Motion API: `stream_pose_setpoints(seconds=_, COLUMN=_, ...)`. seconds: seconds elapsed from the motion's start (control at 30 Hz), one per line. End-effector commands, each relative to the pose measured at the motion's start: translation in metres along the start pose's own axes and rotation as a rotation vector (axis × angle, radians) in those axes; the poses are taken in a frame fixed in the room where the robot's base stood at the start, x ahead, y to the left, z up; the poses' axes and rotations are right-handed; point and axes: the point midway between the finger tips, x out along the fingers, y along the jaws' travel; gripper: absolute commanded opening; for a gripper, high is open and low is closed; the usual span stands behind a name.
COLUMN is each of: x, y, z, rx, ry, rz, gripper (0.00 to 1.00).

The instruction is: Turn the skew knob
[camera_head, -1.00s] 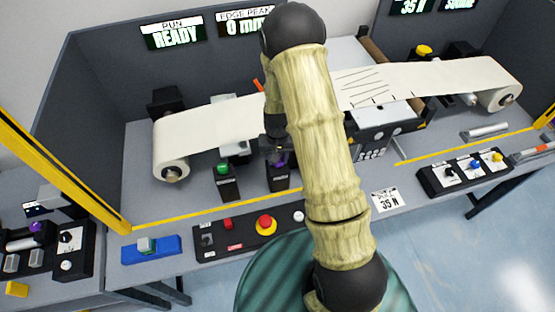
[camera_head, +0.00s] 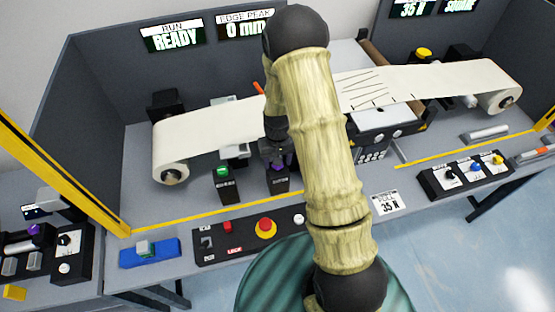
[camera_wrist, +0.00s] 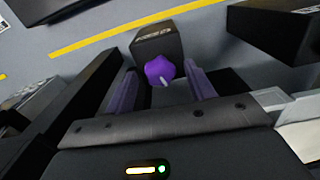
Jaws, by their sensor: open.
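The purple knob (camera_wrist: 160,70) sits on a black block (camera_wrist: 152,42) with small, unreadable lettering on its face. A light pointer mark shows on the knob. My gripper (camera_wrist: 163,76) is open, with one purple-grey finger on each side of the knob in the wrist view. Gaps show between knob and fingers, and I cannot tell how far apart they are in depth. In the head view my gripper (camera_head: 275,152) is right above the purple knob (camera_head: 277,168), and my arm hides part of the area.
A green-topped block (camera_head: 223,184) stands just left of the knob block. The white web (camera_head: 210,122) runs behind. In front lies a control panel (camera_head: 245,250) with a red button (camera_head: 265,225). A yellow line (camera_head: 200,212) crosses the bench.

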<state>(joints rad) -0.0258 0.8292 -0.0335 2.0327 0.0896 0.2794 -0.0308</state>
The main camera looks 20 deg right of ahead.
Motion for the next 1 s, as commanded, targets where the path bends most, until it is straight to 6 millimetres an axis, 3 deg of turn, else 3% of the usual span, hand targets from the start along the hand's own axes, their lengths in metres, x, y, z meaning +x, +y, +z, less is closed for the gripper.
stream_pose_setpoints(seconds=0.17, x=-0.002, y=0.0, z=0.0, rx=0.0, ry=-0.001, rz=0.0, gripper=0.54)
stream_pose_setpoints(seconds=0.37, x=-0.018, y=0.0, z=-0.001, rx=0.0, ry=0.002, rz=0.0, gripper=0.54)
stream_pose_setpoints(seconds=1.0, x=-0.129, y=0.0, z=-0.001, rx=0.0, ry=0.005, rz=-0.001, gripper=0.54)
